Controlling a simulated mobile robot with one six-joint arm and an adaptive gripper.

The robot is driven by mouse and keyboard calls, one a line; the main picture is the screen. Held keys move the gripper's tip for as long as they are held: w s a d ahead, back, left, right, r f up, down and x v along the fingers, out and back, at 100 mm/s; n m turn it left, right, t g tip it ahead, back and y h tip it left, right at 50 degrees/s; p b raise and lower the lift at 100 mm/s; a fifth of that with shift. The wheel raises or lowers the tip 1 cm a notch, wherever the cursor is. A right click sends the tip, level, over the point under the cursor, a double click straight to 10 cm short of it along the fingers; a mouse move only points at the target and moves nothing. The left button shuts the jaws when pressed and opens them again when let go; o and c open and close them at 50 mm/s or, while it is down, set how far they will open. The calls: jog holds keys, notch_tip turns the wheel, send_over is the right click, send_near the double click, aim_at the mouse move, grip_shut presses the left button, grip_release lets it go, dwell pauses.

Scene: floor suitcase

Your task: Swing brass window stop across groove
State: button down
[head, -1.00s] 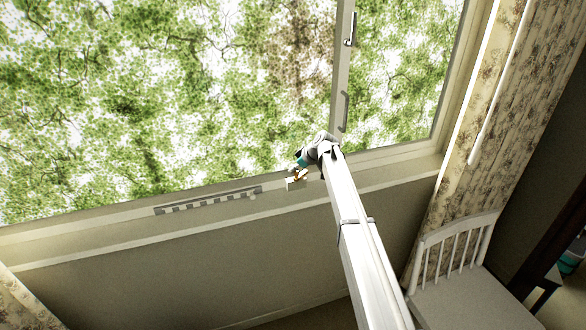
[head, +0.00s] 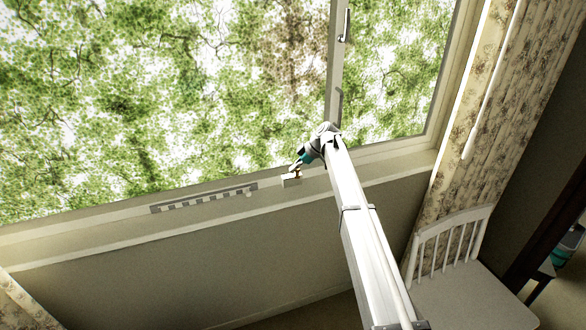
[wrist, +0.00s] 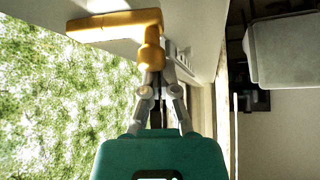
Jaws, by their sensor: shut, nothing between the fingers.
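The brass window stop (wrist: 112,22) is an L-shaped piece in the wrist view, with a long flat arm reaching left and a short round knob end nearest my gripper. In the head view only a small bit of brass (head: 297,175) shows, on a white block (head: 291,182) at the window sill. My gripper (wrist: 154,72) is shut and empty, its fingertips right at the knob end; whether they touch it I cannot tell. It also shows small in the head view (head: 294,169), above the block. I cannot make out the groove.
A grey-and-white striped strip (head: 204,198) lies along the sill to the left. The window frame post (head: 335,70) with handles rises behind my arm. A white chair (head: 452,248) and a patterned curtain (head: 490,120) stand at the right.

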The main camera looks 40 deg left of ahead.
jog(key=shift+w+d, duration=0.3)
jog(key=shift+d, duration=0.05)
dwell(0.5)
jog(key=shift+s, duration=0.15)
dwell(0.3)
